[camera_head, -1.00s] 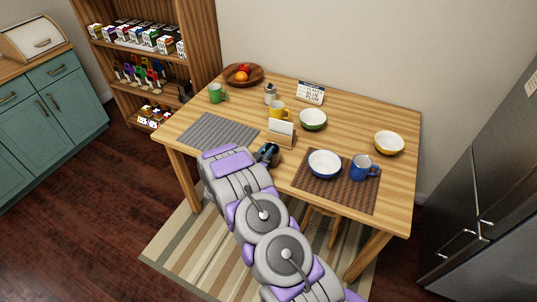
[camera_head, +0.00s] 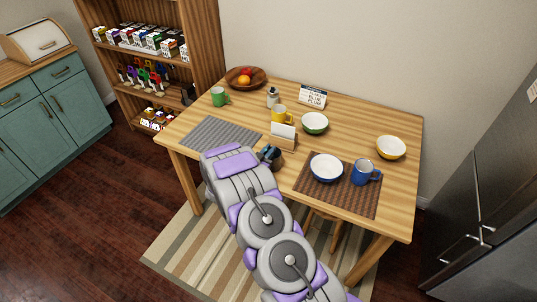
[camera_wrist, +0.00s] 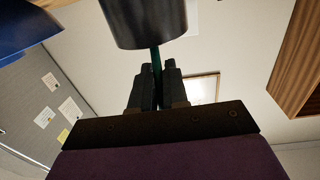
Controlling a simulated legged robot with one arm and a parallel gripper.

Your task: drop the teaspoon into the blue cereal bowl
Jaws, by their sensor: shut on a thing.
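The blue cereal bowl (camera_head: 326,168), white inside, stands upright on the brown woven mat (camera_head: 308,187) at the table's front right. My gripper (camera_head: 270,153) is over the front middle of the table, left of the bowl and apart from it. In the wrist view my gripper (camera_wrist: 157,72) is shut on a thin teal strip (camera_wrist: 156,58), which seems to be the teaspoon's handle. The rest of the spoon cannot be made out, and the head view does not show it clearly.
A blue mug (camera_head: 363,173) stands close right of the bowl. A card holder (camera_head: 283,137) is just behind my gripper. Green bowl (camera_head: 315,123), yellow mug (camera_head: 281,114) and yellow bowl (camera_head: 391,147) stand farther back. A grey mat (camera_head: 221,134) lies empty at left.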

